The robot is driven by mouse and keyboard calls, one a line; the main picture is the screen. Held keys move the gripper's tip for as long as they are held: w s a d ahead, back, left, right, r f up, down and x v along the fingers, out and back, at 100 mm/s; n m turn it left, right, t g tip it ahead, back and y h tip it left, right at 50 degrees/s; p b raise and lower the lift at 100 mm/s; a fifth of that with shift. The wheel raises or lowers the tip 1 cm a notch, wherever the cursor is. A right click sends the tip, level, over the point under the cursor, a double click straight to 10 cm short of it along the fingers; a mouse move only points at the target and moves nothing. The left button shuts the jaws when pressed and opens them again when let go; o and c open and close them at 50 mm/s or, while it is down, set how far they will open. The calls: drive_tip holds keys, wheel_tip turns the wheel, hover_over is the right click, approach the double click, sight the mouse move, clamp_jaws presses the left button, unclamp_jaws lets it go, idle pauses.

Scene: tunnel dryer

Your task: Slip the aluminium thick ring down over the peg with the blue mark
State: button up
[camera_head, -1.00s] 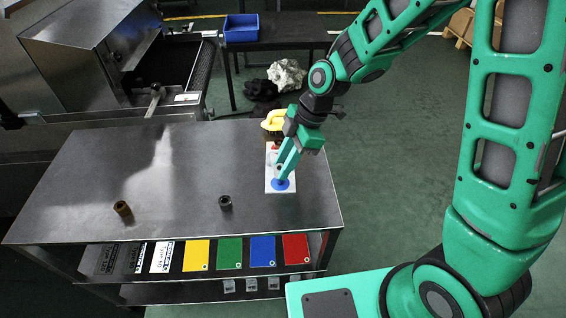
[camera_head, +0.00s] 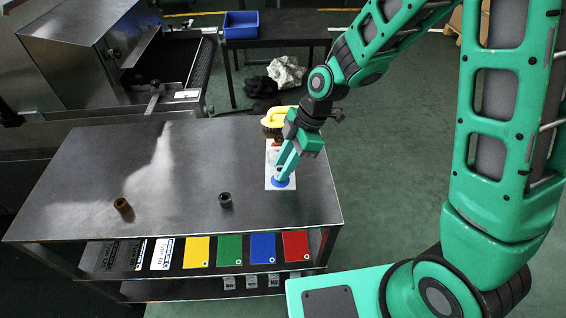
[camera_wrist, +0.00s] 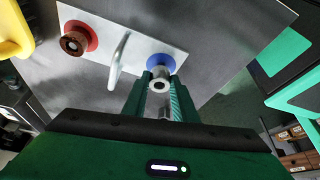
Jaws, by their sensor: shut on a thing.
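My gripper (camera_head: 280,174) points down over the near end of a white plate on the table; its fingers also show in the wrist view (camera_wrist: 160,95). It is shut on a small silvery aluminium ring (camera_wrist: 160,84), held between the fingertips. The blue mark (camera_head: 280,183) is a round disc at the plate's near end; in the wrist view (camera_wrist: 162,62) it shows just beyond the ring. The blue-marked peg is hidden by the ring and fingers. I cannot tell whether the ring is around the peg or just above it.
The white plate (camera_wrist: 100,24) also bears a red mark (camera_wrist: 88,32) with a brown ring on it and a pale upright piece (camera_wrist: 118,62) between the marks. A yellow-handled thing (camera_head: 275,116) stands behind. A brown ring (camera_head: 122,206) and dark ring (camera_head: 225,200) stand left on the table (camera_head: 180,165).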

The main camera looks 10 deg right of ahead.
drive_tip(key=shift+f, duration=0.95)
drive_tip(key=o, duration=1.1)
drive_tip(key=shift+r, duration=0.15)
drive_tip(key=v, duration=1)
drive_tip(key=shift+d+r, duration=0.15)
drive_tip(key=shift+r, duration=0.1)
drive_tip(key=s+d+r+m+h, duration=0.1)
drive_tip(key=s+d+r+m, duration=0.1)
drive_tip(key=s+d+m, duration=0.35)
drive_tip(key=s+d+r+m+t+h, duration=0.1)
drive_tip(key=s+d+r+m+h, duration=0.15)
drive_tip(key=d+m, duration=0.65)
drive_tip(key=s+d+r+m+h, duration=0.15)
drive_tip(key=s+d+m, duration=0.25)
drive_tip(key=d, duration=0.6)
drive_tip(key=s+d+m, duration=0.1)
drive_tip(key=s+m, duration=0.1)
drive_tip(key=s, duration=0.1)
drive_tip(key=s+d+m, duration=0.2)
drive_tip(key=s+m, duration=0.1)
drive_tip(key=s+d+m, duration=0.2)
drive_tip(key=s, duration=0.1)
drive_tip(key=shift+s+d+r+m+y, duration=0.15)
drive_tip(key=shift+s+r+m+y, duration=0.15)
drive_tip(key=shift+s+r+m, duration=0.1)
